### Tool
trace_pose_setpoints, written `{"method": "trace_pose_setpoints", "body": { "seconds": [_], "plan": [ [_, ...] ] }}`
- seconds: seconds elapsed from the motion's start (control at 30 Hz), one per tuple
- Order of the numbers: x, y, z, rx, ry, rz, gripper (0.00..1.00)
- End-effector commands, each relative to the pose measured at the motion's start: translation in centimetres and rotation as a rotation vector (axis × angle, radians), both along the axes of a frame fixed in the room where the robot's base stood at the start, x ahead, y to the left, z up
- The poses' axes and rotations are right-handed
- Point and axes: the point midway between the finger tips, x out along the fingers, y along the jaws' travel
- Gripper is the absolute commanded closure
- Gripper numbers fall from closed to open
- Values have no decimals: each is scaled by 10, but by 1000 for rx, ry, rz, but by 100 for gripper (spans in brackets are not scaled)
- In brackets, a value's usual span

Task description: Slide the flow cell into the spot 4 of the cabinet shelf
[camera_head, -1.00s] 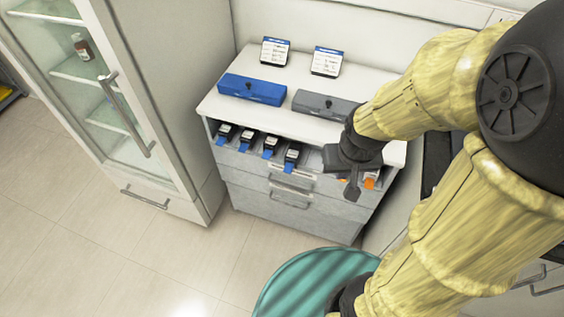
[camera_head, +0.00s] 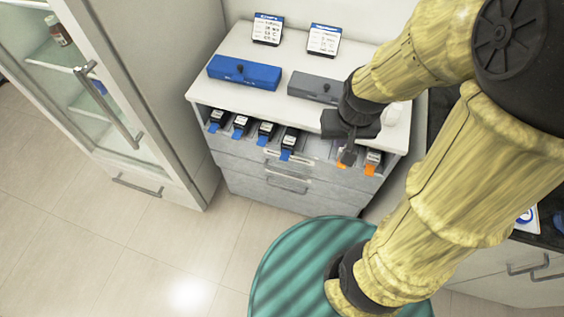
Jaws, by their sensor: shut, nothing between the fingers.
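The cabinet (camera_head: 300,183) has an open shelf just under its white top. Several dark flow cells with blue tabs (camera_head: 241,125) sit side by side in the left and middle of this shelf. Two more cells with orange tabs sit at the right end; the rightmost orange-tabbed cell (camera_head: 373,160) shows clearly. The other orange tab (camera_head: 341,163) shows at my fingertips, its cell mostly hidden by my gripper. My gripper (camera_head: 347,157) is shut and empty, pointing down at the shelf front. I cannot tell whether it touches that cell. Spot numbers are not readable.
A blue box (camera_head: 244,72) and a grey box (camera_head: 315,87) lie on the cabinet top (camera_head: 278,50). Two label cards (camera_head: 268,29) stand behind them. A glass-door cabinet (camera_head: 130,100) stands at left. The tiled floor (camera_head: 150,240) in front is clear.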

Motion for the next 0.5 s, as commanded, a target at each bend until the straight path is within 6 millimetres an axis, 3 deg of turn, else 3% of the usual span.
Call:
{"method": "trace_pose_setpoints", "body": {
  "seconds": [0.17,0.5],
  "plan": [
    [29,30,-55,38,65,-67,100],
    [81,118,-187,40,197,-267,100]
  ]
}}
